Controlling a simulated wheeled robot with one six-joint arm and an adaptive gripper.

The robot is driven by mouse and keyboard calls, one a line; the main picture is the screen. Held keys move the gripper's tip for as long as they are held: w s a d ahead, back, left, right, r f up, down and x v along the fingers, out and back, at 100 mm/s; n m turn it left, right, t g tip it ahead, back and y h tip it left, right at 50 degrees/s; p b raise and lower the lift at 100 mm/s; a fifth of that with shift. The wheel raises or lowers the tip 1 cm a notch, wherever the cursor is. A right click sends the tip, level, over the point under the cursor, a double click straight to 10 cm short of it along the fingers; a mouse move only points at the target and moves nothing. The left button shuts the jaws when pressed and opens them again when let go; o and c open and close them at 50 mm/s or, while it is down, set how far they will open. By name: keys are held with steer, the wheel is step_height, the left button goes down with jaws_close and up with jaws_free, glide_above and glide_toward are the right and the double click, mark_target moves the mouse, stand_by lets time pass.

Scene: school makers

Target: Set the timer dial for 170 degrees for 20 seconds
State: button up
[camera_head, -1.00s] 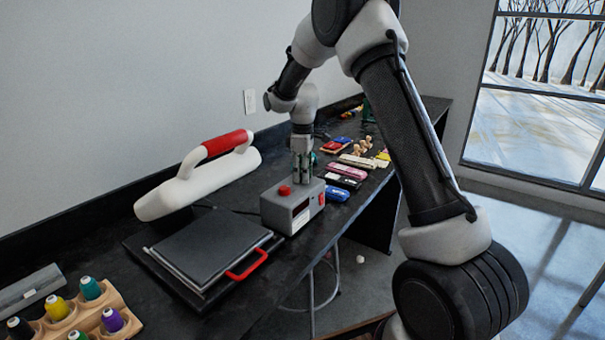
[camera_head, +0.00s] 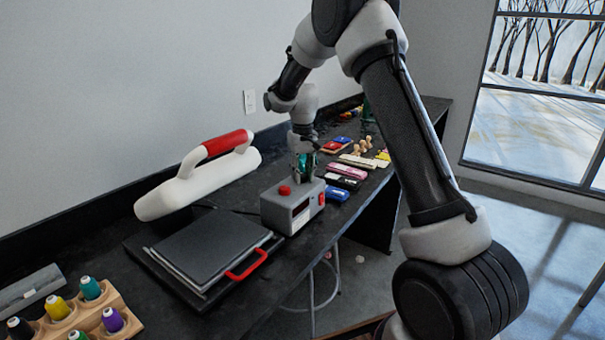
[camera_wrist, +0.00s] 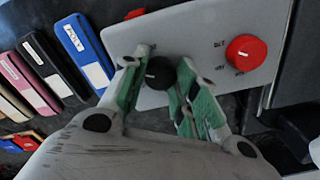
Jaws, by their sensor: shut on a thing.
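A grey control box (camera_head: 288,212) stands on the dark bench beside the flat heat press (camera_head: 205,245). A red knob (camera_head: 285,190) sits on its top, and it also shows in the wrist view (camera_wrist: 246,52) with small markings beside it. A round black knob (camera_wrist: 160,73) is on the same top panel (camera_wrist: 225,20). My gripper (camera_head: 303,178) points down over the far part of the box. In the wrist view, its green-lined fingers (camera_wrist: 163,80) are closed on the sides of the black knob.
Several coloured boxes, such as a blue one (camera_head: 336,193) and a pink one (camera_head: 347,172), lie just beyond the control box. The press's white handle body (camera_head: 195,187) with a red grip is at left. A thread rack (camera_head: 122,310) is in front.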

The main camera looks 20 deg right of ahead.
mark_target(302, 176)
steer(key=m, duration=0.5)
steer(key=shift+m, duration=0.3)
steer(key=m, duration=0.5)
steer(key=shift+m, duration=0.4)
steer(key=o, duration=1)
steer(key=shift+o, duration=0.2)
steer(key=shift+r, duration=0.1)
step_height(302, 176, up, 12)
